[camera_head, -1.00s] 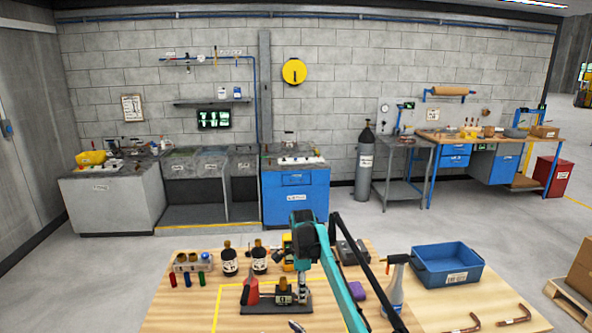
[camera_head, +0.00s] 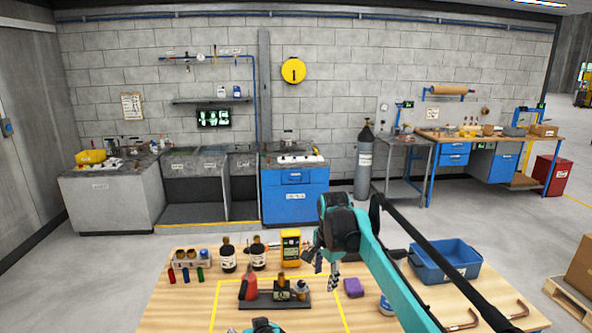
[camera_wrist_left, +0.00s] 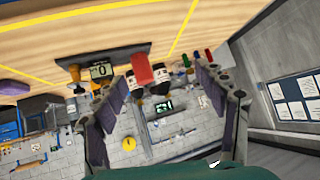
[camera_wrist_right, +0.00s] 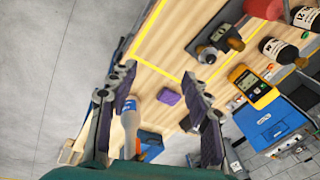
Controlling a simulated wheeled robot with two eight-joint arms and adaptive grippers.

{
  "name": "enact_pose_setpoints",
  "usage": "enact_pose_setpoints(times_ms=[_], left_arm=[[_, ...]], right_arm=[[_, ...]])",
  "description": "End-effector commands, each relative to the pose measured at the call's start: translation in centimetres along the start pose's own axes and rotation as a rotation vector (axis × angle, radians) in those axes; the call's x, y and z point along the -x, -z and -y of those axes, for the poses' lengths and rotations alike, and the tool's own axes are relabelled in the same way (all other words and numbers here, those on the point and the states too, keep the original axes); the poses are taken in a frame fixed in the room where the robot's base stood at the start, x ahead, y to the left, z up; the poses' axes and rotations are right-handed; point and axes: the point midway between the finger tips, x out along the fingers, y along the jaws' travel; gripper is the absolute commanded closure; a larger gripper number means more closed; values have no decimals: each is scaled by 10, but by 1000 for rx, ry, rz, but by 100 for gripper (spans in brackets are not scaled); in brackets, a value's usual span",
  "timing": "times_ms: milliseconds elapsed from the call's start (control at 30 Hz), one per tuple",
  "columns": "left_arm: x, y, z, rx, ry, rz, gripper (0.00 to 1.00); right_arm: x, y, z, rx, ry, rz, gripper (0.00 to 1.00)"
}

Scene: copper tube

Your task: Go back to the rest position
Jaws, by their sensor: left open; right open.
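My right gripper (camera_head: 325,268) is above the table, right of the dark base, with its arm crossing the lower right of the head view. In the right wrist view its fingers (camera_wrist_right: 162,85) are apart with nothing held between them. My left gripper (camera_wrist_left: 163,82) is open and empty in its wrist view; only a small part of it shows at the bottom of the head view.
The wooden table holds a yellow meter (camera_head: 290,246), brown bottles (camera_head: 228,258), a purple block (camera_head: 353,288) and a blue bin (camera_head: 466,268). The air above the left half is clear.

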Motion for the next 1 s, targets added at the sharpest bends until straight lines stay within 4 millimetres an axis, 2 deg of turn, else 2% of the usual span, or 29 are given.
enact_pose_setpoints(times_ms=[33,200,400,567,700,833,1000], left_arm=[[10,-2,16,-11,-8,28,28],[42,-13,57,-64,-59,114,28],[83,-39,98,-116,-137,194,28],[114,-68,123,-151,-211,233,28],[137,-96,137,-175,-278,252,28],[153,-116,144,-193,-328,257,28],[162,-130,147,-205,-364,254,28]], right_arm=[[10,-1,-20,53,20,-10,51],[35,-7,-81,257,88,-60,51],[42,-24,-163,495,150,-139,51],[28,-42,-231,685,184,-218,51],[5,-60,-286,842,201,-294,51],[-19,-73,-324,958,205,-353,51],[-38,-81,-348,1039,203,-396,51]])
